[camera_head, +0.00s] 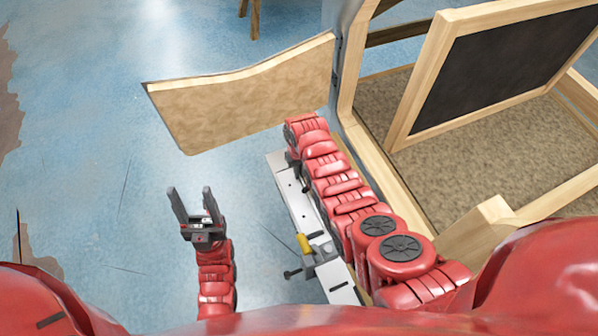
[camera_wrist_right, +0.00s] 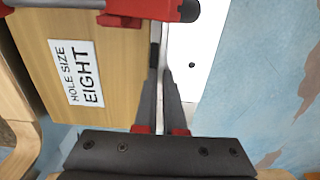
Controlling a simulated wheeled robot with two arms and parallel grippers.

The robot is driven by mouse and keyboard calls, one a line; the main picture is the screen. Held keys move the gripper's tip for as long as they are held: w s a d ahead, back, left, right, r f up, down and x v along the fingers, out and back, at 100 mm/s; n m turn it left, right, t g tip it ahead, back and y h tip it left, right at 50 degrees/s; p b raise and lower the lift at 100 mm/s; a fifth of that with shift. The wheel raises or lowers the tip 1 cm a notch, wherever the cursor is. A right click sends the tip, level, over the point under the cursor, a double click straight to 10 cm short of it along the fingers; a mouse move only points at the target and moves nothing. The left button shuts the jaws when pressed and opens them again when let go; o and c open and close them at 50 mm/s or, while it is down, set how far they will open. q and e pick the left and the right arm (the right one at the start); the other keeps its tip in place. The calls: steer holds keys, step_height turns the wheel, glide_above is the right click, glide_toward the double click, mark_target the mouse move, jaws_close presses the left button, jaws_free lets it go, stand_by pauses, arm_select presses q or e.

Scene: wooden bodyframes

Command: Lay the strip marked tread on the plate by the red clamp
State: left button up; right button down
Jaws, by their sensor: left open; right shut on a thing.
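A long white plate (camera_head: 281,172) with small holes lies along the wooden frame in the head view, partly behind my right arm. It also shows in the right wrist view (camera_wrist_right: 195,45). A red clamp (camera_wrist_right: 145,9) with dark ends crosses the top of the wrist view, over a wooden board and the plate. My right gripper (camera_wrist_right: 162,72) is shut on a thin pale piece seen edge-on, beside the plate; I cannot tell whether it touches the plate. No tread marking is visible. My left gripper (camera_head: 191,203) is open and empty, left of the plate.
A clamp with a yellow handle (camera_head: 304,243) sits on the plate's near part. A wooden board bears a sign reading HOLE SIZE EIGHT (camera_wrist_right: 77,73). A tan door panel (camera_head: 245,97) stands out at the upper left.

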steer(key=shift+f+b, duration=0.55)
steer(key=shift+b, duration=0.05)
stand_by(0.7)
steer(key=c, duration=0.9)
jaws_free()
step_height(320, 180, up, 8)
steer(key=b, duration=0.2)
steer(key=shift+w+f+b, duration=0.1)
steer(key=shift+f+b, duration=0.15)
steer(key=shift+b, duration=0.15)
step_height(320, 180, up, 10)
steer(key=p, duration=0.8)
steer(key=shift+f, duration=0.1)
